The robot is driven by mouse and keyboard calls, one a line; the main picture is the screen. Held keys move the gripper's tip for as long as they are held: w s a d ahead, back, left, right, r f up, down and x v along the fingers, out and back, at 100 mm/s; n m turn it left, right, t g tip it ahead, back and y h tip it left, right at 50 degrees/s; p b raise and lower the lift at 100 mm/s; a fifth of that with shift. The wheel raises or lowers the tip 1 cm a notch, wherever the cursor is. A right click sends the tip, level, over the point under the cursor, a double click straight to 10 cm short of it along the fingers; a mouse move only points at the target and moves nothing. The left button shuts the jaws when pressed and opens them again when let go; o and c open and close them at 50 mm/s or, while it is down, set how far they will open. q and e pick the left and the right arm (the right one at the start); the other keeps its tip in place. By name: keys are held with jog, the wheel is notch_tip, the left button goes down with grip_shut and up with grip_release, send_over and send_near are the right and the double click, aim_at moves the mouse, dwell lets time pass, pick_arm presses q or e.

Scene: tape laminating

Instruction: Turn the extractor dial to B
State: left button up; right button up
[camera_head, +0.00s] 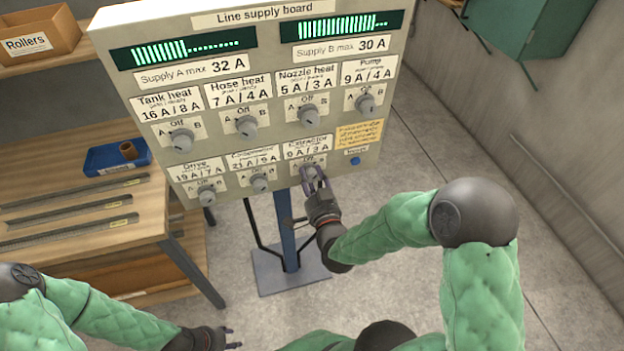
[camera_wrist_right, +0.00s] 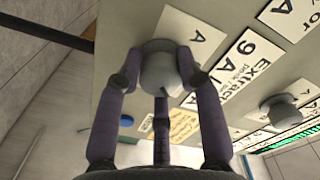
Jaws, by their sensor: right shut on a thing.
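The extractor dial (camera_wrist_right: 160,72) is a grey knob at the lower right of the line supply board (camera_head: 226,80). Its label (camera_head: 303,150) reads "Extractor 9 A / 4 A", with Off above the knob. My right gripper (camera_head: 314,178) is at this dial, and its purple fingers are shut around the knob in the right wrist view. The fingers hide part of the knob, and I cannot tell which mark it points to. My left gripper (camera_head: 234,339) is low in the head view, away from the board, and whether it is open is unclear.
Other dials for tank heat (camera_head: 182,140), hose heat (camera_head: 246,126), nozzle heat (camera_head: 306,115), pump (camera_head: 365,102), drive (camera_head: 207,196) and compressor (camera_head: 259,183) are nearby. A blue button (camera_head: 355,160) sits right of the extractor dial. A wooden bench (camera_head: 70,190) stands left.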

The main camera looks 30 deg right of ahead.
jog(key=shift+s+a+f, duration=0.15)
jog(key=shift+a+f, duration=0.1)
jog(key=shift+f, duration=0.2)
jog(key=o, duration=1)
jog(key=shift+o, duration=0.7)
jog(key=shift+r, duration=0.25)
jog(key=shift+d, duration=0.1)
jog(key=v, duration=0.7)
jog(key=shift+s, duration=0.15)
